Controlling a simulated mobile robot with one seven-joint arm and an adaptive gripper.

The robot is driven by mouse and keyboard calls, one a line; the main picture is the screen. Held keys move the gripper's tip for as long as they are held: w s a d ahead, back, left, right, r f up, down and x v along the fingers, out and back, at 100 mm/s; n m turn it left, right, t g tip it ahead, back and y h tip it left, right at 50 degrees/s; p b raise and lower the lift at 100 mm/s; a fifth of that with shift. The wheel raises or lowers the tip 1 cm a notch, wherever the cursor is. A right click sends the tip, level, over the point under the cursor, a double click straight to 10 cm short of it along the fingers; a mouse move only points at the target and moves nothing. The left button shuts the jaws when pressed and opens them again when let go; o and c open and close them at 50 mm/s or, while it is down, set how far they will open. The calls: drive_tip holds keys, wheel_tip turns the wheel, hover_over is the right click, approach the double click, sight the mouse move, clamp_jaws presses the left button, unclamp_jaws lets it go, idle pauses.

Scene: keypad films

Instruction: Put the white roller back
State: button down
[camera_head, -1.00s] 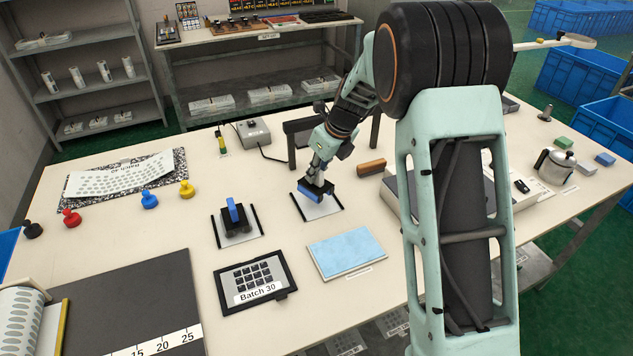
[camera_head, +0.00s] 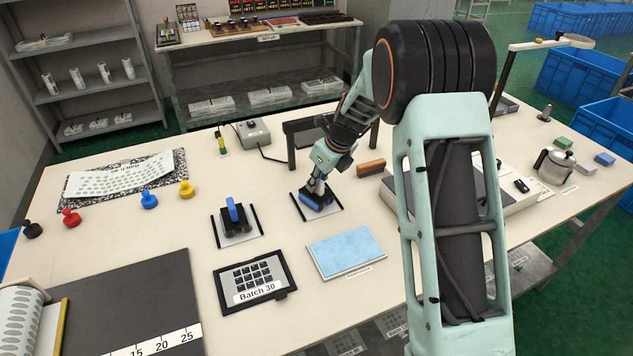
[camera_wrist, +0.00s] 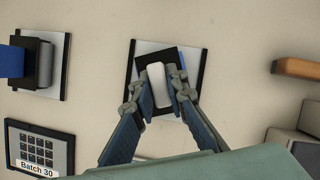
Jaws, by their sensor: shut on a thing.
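My gripper (camera_head: 318,192) is shut on the white roller, pointing down at the right-hand stand. In the wrist view the roller's white grip (camera_wrist: 162,86) is between my two fingers (camera_wrist: 162,92), with its black body (camera_wrist: 153,56) around it. A blue part shows along the body's right side. The stand (camera_head: 336,207) is a white plate with dark side rails, also in the wrist view (camera_wrist: 143,48). The roller is over this plate and looks low, at or just above it; the contact is hidden. My gripper hides most of the roller in the head view.
A similar black block with a blue grip (camera_head: 233,215) sits on the left-hand stand. A Batch 30 keypad panel (camera_head: 254,282) and a light blue pad (camera_head: 346,250) lie in front. A brown-handled brush (camera_head: 371,168) lies to the right.

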drive_tip(key=c, duration=1.9)
unclamp_jaws()
drive_tip(key=shift+s+a+f, duration=0.1)
drive_tip(key=shift+s+f, duration=0.15)
drive_tip(key=shift+f, duration=0.35)
drive_tip(key=shift+c, duration=0.2)
drive_tip(key=shift+r, duration=0.1)
drive_tip(key=shift+w+r, duration=0.1)
drive_tip(key=shift+r, duration=0.2)
drive_tip(key=p+v, duration=0.1)
drive_tip(key=v, duration=1.1)
drive_tip(key=shift+w+r, duration=0.2)
drive_tip(key=shift+r, duration=0.25)
